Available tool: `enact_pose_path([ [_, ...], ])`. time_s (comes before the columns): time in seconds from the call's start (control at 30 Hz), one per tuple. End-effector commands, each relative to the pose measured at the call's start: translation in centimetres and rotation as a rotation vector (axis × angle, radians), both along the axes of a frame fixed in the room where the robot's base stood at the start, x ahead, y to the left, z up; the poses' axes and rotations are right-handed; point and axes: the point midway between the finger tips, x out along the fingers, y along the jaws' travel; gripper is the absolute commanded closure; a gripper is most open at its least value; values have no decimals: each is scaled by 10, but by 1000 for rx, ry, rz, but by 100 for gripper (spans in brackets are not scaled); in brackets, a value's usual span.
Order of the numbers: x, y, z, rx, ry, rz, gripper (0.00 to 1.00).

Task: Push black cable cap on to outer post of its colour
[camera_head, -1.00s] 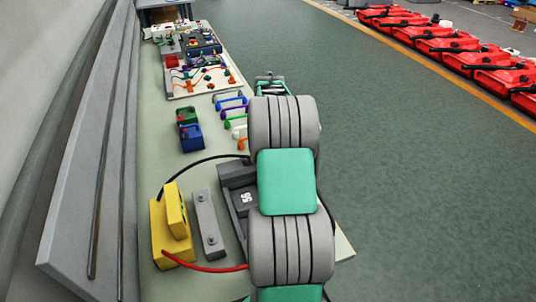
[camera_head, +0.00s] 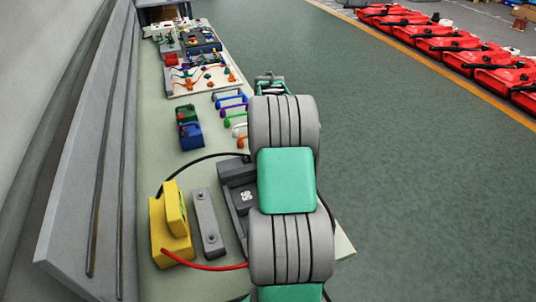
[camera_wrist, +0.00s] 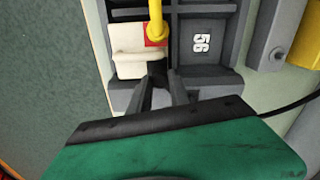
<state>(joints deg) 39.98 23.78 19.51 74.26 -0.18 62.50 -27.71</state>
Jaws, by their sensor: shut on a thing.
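In the wrist view my gripper (camera_wrist: 162,90) is shut on the black cable cap (camera_wrist: 157,69), which shows as a small dark piece between the fingertips. It is at the near edge of a dark grey unit (camera_wrist: 205,75) marked 56, beside a white block (camera_wrist: 138,66). A red square (camera_wrist: 154,40) lies just beyond, with a yellow rod over it. Whether the cap touches a post is hidden by the fingers. In the head view the black cable (camera_head: 203,157) arcs from the yellow box (camera_head: 171,248) towards the unit; my arm hides the gripper there.
A red cable (camera_head: 205,267) runs from the yellow box towards my arm. A grey bar (camera_head: 207,222) with two studs lies between box and unit. Green and blue small boxes (camera_head: 190,135) and coloured handles (camera_head: 231,103) stand farther along the bench.

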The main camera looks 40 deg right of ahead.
Motion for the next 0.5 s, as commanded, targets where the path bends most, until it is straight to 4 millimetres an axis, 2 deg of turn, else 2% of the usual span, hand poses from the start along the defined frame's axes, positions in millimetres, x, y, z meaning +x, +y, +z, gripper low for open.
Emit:
enact_pose_path([
  [0.33, 0, 0, -12, 1, 1, 0, 100],
  [0.37, 0, 0, -11, 1, 1, 0, 75],
  [0.5, 0, 0, -11, 0, 1, 0, 64],
])
